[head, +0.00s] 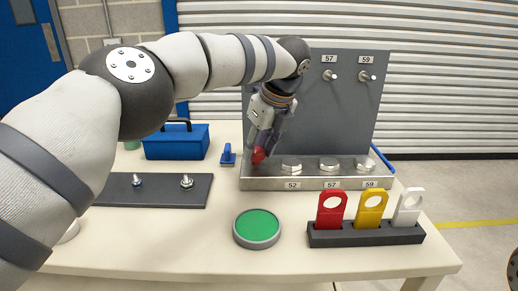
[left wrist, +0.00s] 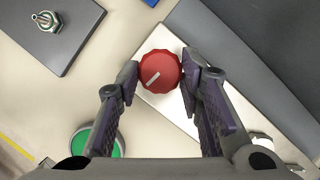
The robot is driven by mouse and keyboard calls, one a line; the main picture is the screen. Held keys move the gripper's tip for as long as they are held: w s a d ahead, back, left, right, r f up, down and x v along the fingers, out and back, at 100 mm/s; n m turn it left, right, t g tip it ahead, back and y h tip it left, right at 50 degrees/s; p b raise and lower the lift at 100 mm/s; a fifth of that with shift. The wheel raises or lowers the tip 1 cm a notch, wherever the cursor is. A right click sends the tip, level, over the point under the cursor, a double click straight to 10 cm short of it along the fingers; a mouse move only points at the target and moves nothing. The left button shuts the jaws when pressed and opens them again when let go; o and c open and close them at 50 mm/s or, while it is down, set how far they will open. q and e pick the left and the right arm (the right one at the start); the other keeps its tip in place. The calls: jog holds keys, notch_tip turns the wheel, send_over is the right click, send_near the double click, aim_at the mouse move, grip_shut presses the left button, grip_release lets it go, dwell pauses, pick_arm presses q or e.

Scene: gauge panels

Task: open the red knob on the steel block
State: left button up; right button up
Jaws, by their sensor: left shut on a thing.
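The red knob (head: 259,155) sits at the left end of the steel block (head: 262,184), partly hidden behind my fingers in the head view. In the left wrist view the red knob (left wrist: 160,70) shows from above, round and ridged, with a white line mark running diagonally. My left gripper (head: 265,145) comes down over it from above. In the left wrist view the fingers of my left gripper (left wrist: 160,82) are on both sides of the knob, shut on it. The steel block (left wrist: 160,112) lies under the knob. My right gripper is not in view.
A grey upright panel (head: 340,110) with knobs labelled 57 and 59 stands behind the block. Silver knobs (head: 329,164) sit right of the red one. A green disc (head: 257,228), a tag rack (head: 365,236), a blue box (head: 177,142) and a dark plate (head: 160,195) stand around.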

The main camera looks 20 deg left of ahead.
pick_arm(q)
jog(key=shift+f+n+g, duration=0.25)
jog(key=shift+n+g, duration=0.05)
jog(key=shift+n, duration=0.2)
jog(key=shift+r, duration=0.1)
jog(key=o, duration=1.2)
jog(key=shift+c, duration=0.2)
jog(key=v, duration=0.7)
jog(key=shift+r, duration=0.25)
jog(key=shift+s+d, duration=0.1)
